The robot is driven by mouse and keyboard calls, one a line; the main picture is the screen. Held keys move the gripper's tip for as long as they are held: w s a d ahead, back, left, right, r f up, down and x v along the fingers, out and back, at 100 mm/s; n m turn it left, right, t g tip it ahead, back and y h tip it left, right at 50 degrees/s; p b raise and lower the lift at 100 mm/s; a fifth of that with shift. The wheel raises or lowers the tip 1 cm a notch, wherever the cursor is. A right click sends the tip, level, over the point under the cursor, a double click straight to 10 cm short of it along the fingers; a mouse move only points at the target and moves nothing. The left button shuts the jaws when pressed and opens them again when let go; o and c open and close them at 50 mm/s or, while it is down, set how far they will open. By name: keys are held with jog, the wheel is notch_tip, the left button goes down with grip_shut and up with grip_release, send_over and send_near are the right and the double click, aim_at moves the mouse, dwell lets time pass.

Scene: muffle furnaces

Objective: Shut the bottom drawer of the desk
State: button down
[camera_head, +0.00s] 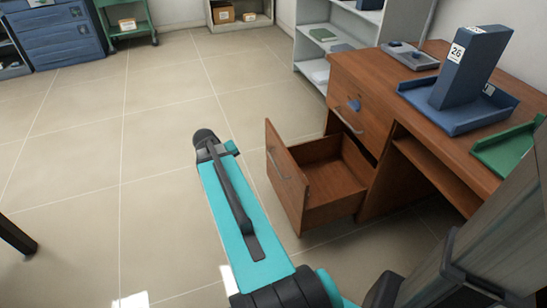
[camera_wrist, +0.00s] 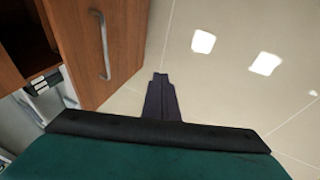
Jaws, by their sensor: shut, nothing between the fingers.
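The wooden desk (camera_head: 440,57) stands at the right of the head view. Its bottom drawer (camera_head: 287,178) is pulled well out, and its interior looks empty. The drawer front has a grey bar handle (camera_head: 274,165). In the wrist view the drawer front (camera_wrist: 128,45) and its handle (camera_wrist: 103,45) are at the upper left. My gripper (camera_wrist: 160,77) shows there with its fingers shut and empty, over the floor just right of the drawer front. I see no clear contact. In the head view my gripper is not visible; my teal arm is left of the drawer.
The upper drawer (camera_head: 358,104) looks shut. Blue and green trays (camera_head: 460,118) lie on the desktop, with a blue binder-like block (camera_head: 470,65) marked 26. A grey shelf (camera_head: 350,20) stands behind the desk. The tiled floor (camera_head: 150,120) left of the drawer is clear.

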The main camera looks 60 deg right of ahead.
jog(key=s+d+r+m+h+b, duration=0.1)
jog(key=s+d+r+b, duration=0.1)
jog(key=d, duration=0.4)
jog(key=s+d+r+m+h+b, duration=0.1)
jog(key=d+r+b, duration=0.2)
jog(key=d, duration=0.3)
jog(key=shift+s+d+b, duration=0.15)
jog(key=shift+s+b, duration=0.2)
jog(key=shift+b, duration=0.15)
jog(key=shift+f, duration=0.15)
jog(key=s+d+f+b, duration=0.2)
jog(key=d+f+b, duration=0.2)
jog(key=d+f, duration=0.3)
jog(key=shift+d+f, duration=0.35)
jog(key=shift+d, duration=0.75)
jog(key=shift+s, duration=0.1)
